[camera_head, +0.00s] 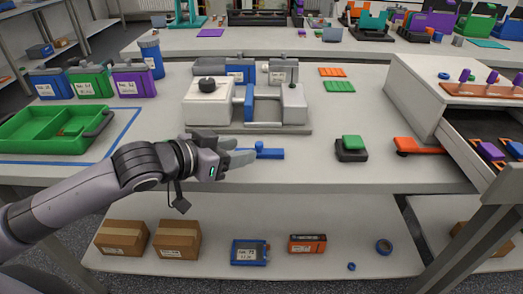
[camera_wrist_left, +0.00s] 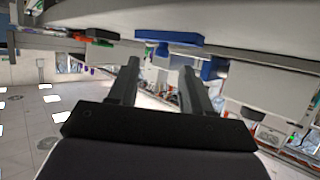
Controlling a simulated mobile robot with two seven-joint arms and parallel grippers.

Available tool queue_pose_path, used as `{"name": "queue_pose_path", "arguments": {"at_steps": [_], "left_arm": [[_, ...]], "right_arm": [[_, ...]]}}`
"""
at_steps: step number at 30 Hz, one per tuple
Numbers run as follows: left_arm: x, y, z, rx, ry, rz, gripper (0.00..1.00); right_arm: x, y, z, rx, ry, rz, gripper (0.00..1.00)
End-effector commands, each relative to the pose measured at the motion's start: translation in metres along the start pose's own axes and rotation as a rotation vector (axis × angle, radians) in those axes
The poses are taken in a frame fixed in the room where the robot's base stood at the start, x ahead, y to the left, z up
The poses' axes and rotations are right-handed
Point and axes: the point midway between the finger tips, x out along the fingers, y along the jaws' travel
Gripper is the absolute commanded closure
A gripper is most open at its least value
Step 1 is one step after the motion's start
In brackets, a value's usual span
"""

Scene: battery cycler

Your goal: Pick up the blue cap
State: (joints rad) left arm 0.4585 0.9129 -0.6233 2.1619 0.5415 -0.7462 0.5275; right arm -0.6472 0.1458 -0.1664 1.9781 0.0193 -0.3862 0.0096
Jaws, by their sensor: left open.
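The blue cap (camera_head: 268,154) is a flat blue piece with a small round knob on top, lying on the white table near its front edge. My left gripper (camera_head: 240,152) reaches in from the left with its fingers pointing right, right beside the cap's left end, and partly covers that end. In the left wrist view a blue piece (camera_wrist_left: 170,37), apparently the cap, shows beyond the fingertips along the table surface. The fingers (camera_wrist_left: 160,66) are apart with nothing between them. I cannot tell whether a finger touches the cap. My right gripper is not in view.
A white and blue machine (camera_head: 210,102) stands right behind the cap. A green block on a black base (camera_head: 351,150) and an orange-handled tool (camera_head: 417,147) lie to the right, before an open drawer (camera_head: 478,140). A green tray (camera_head: 30,140) is at left. The table between cap and green block is clear.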

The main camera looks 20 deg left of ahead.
Motion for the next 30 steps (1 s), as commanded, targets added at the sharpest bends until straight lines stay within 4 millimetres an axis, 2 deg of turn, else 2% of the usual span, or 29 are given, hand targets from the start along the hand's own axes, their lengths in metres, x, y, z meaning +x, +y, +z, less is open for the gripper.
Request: {"name": "queue_pose_path", "arguments": {"at_steps": [12, 22, 24, 27, 30], "left_arm": [[0.047, -0.003, -0.004, -0.001, 0.001, 0.001, 0.51], [0.052, -0.003, -0.003, 0.001, 0.001, 0.001, 0.51], [0.051, -0.003, -0.003, 0.001, 0.001, 0.001, 0.73], [0.051, -0.003, -0.003, 0.001, 0.001, 0.001, 1.00], [0.051, -0.003, -0.003, 0.001, 0.001, 0.001, 1.00]], "right_arm": [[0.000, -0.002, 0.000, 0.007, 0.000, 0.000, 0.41], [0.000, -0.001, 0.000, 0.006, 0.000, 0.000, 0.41], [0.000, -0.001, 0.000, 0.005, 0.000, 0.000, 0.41], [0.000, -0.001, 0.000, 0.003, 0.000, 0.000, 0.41], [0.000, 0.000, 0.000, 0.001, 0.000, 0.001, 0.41]]}}
